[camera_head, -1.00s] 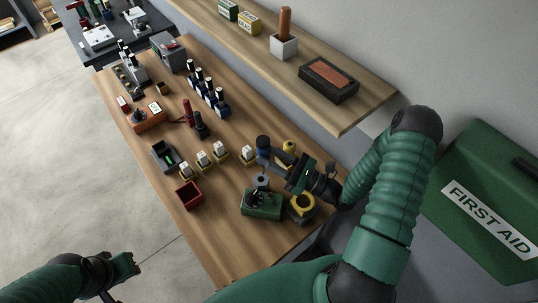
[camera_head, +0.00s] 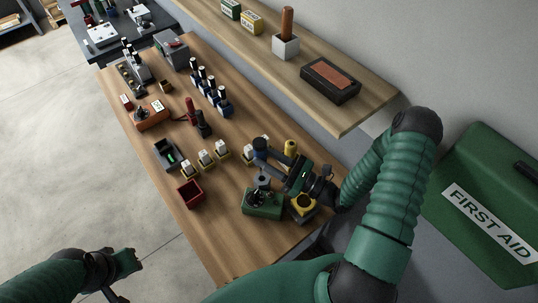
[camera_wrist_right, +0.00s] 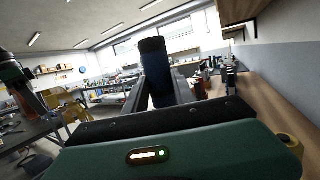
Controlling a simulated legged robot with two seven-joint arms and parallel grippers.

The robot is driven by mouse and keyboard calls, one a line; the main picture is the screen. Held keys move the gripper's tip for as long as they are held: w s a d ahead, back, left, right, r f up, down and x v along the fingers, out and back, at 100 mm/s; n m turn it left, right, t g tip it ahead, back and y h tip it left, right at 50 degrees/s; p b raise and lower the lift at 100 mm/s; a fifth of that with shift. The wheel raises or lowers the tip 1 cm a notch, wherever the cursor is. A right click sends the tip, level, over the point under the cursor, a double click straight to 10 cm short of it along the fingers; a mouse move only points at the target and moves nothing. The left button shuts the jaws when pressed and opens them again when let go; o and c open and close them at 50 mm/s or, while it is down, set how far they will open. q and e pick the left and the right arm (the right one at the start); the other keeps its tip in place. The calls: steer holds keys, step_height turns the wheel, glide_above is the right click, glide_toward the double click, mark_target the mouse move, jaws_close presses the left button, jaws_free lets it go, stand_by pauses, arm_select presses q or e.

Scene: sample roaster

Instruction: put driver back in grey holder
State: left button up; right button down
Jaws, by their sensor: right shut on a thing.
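The driver, with a dark blue handle (camera_head: 260,146), is in my right gripper (camera_head: 268,158), which is shut on it. In the right wrist view the driver's handle (camera_wrist_right: 155,68) stands up between the fingers, nearly upright. A small grey holder (camera_head: 263,179) stands on the table just below the driver in the head view. The driver's lower end is hidden or too small to make out, so I cannot tell whether it touches the holder. My left gripper (camera_head: 132,262) is at the lower left, off the table; its jaws are too small to read.
White-topped blocks (camera_head: 206,157) and a red tray (camera_head: 190,194) are to the left. A wooden shelf (camera_head: 362,107) overhangs the back.

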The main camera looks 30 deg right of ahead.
steer(key=shift+d+f+b, duration=0.1)
steer(key=shift+f+b, duration=1.3)
steer(key=shift+f, duration=0.6)
steer(key=shift+d+f+b, duration=0.15)
steer(key=shift+f+b, duration=0.7)
steer(key=shift+f, duration=0.65)
steer(key=shift+f, duration=0.15)
